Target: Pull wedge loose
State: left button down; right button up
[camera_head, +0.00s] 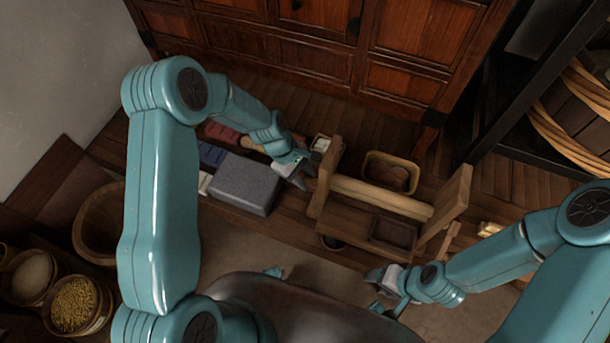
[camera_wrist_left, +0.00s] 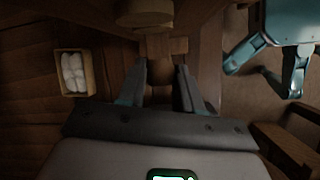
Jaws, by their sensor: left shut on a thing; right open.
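A wooden frame has a left upright (camera_head: 325,180), a right upright (camera_head: 452,200) and a pale round bar (camera_head: 380,197) between them. My left gripper (camera_head: 301,172) is at the outer side of the left upright; its fingers hide what they hold in the head view. In the left wrist view the left gripper (camera_wrist_left: 160,85) has its fingers on either side of a small brown wooden piece, which looks like the wedge (camera_wrist_left: 160,72), and is shut on it. The wedge meets the timber ahead; how deep it sits is not clear. My right gripper (camera_head: 385,291) is open and empty, in front of the frame.
A grey block (camera_head: 243,184) stands close left of the left gripper. A yellow-rimmed box (camera_head: 392,171) is behind the frame. A small box with white things (camera_wrist_left: 75,73) lies to the left in the wrist view. Filled tubs (camera_head: 75,303) stand at left, a cabinet (camera_head: 300,40) behind.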

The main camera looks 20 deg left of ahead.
pick_arm(q)
jog(key=a, duration=0.3)
jog(key=shift+w, duration=0.1)
jog(key=c, duration=1.1)
grip_release()
jog(key=shift+a, duration=0.15)
jog(key=o, duration=0.3)
jog(key=shift+o, duration=0.2)
jog(key=p+v, duration=0.2)
jog(key=v, duration=1.4)
jog(key=shift+r, duration=0.2)
